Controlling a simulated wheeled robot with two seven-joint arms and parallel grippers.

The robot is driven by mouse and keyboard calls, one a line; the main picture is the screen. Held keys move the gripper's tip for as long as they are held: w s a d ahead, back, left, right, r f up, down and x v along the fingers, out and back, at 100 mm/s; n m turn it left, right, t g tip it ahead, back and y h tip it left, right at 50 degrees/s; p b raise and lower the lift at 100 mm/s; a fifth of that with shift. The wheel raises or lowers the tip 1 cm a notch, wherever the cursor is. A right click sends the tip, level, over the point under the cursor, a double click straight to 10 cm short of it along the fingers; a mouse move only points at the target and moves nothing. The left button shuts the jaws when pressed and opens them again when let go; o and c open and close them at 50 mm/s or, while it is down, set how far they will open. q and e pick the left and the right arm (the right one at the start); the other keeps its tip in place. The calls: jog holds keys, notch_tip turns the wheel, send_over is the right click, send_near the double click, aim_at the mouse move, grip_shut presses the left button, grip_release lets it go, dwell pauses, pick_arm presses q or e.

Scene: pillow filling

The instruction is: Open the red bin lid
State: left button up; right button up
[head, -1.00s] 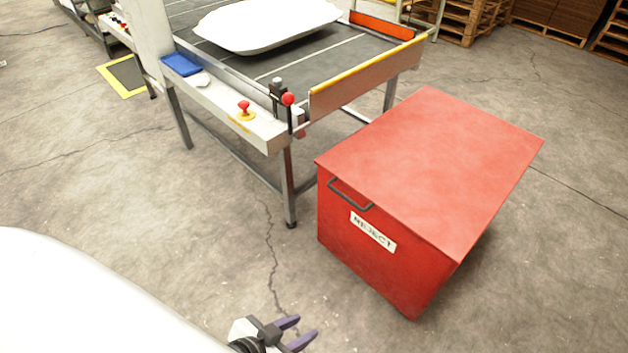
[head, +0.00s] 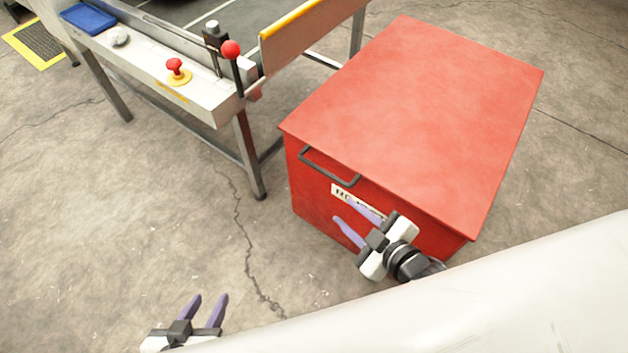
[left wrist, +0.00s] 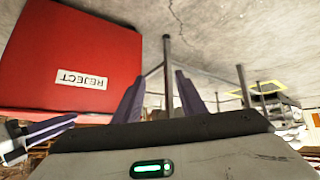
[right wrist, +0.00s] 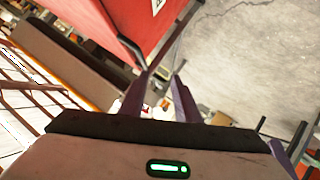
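The red bin (head: 310,196) stands on the floor with its flat red lid (head: 415,110) shut. A dark bar handle (head: 328,168) sits at the front upper left, above the partly covered REJECT label (head: 341,191). My right gripper (head: 345,212) is open and empty, in front of the bin's front face and below and right of the handle. In the right wrist view, the dark handle (right wrist: 132,52) shows just beyond the fingertips. My left gripper (head: 207,300) is open and empty, low and left, apart from the bin. The bin also shows in the left wrist view (left wrist: 60,40).
A conveyor table stands left of and behind the bin, with a red button (head: 175,66), a red-knobbed lever (head: 231,50) and a blue tray (head: 88,19). Its metal leg (head: 250,160) is close to the bin's left side. The floor at front left is clear.

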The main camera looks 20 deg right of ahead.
aim_at(322, 169)
jog(key=w+f+n+t+b, duration=0.1)
jog(key=w+n+b, duration=0.1)
jog(key=w, duration=0.3)
jog(key=w+a+f+n+b, duration=0.1)
jog(key=w+n+b, duration=0.1)
jog(key=w, duration=0.3)
jog(key=w+f+n+t+y+b, duration=0.1)
jog(key=w+b, duration=0.2)
jog(key=w, duration=0.2)
jog(key=shift+w+a+f+n+t+b, duration=0.3)
jog(key=shift+w+f+n, duration=0.05)
jog(key=shift+n, duration=0.05)
jog(key=shift+w+a, duration=0.15)
jog(key=shift+w, duration=0.2)
grip_shut()
jog(key=shift+r, duration=0.1)
